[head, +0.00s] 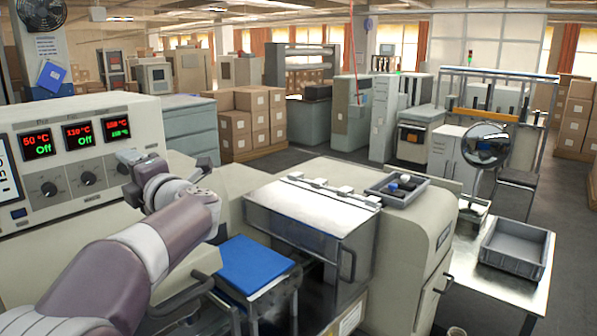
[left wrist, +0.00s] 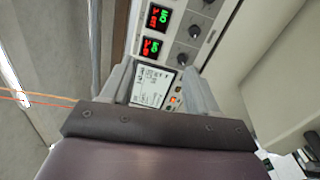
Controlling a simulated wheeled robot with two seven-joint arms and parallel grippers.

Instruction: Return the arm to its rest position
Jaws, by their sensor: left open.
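My left arm (head: 110,275) comes in from the lower left in the head view. Its gripper (head: 128,177) is in front of the cream control panel (head: 75,190), to the right of the dials. The left wrist view shows the two grey fingers (left wrist: 156,75) apart with nothing held between them. A small screen (left wrist: 150,88) and red-and-green displays (left wrist: 155,30) of the panel show beyond the fingers. I cannot tell whether the fingers touch the panel. My right gripper is in neither view.
A machine with a metal cover (head: 310,222) stands right of the arm, with a small grey tray (head: 372,188) on top. A grey bin (head: 515,262) sits on a side table (head: 480,285). Open floor lies behind.

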